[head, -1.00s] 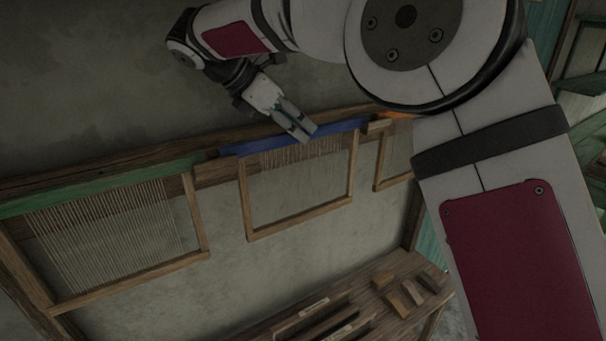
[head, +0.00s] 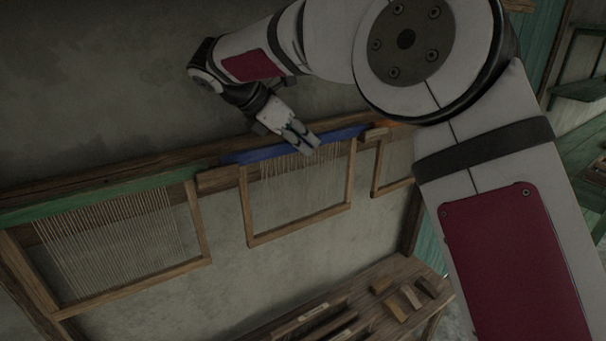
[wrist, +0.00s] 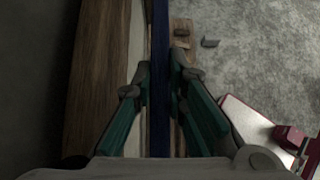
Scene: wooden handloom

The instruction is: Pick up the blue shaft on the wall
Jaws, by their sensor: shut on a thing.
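The blue shaft (head: 262,154) is the blue top bar of a wooden frame strung with pale threads, hanging at the wall in the middle of the head view. My gripper (head: 308,147) is at the bar, right of its middle, coming from above. In the wrist view the blue shaft (wrist: 160,80) runs up the picture between the two fingers of my gripper (wrist: 160,85), which are shut on it. The part of the bar under the fingers is hidden in the head view.
A frame with a green shaft (head: 112,188) hangs to the left, and another frame (head: 393,165) to the right, partly hidden by my arm. A wooden rail (head: 75,188) runs behind them. A bench (head: 345,305) with several small blocks stands below.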

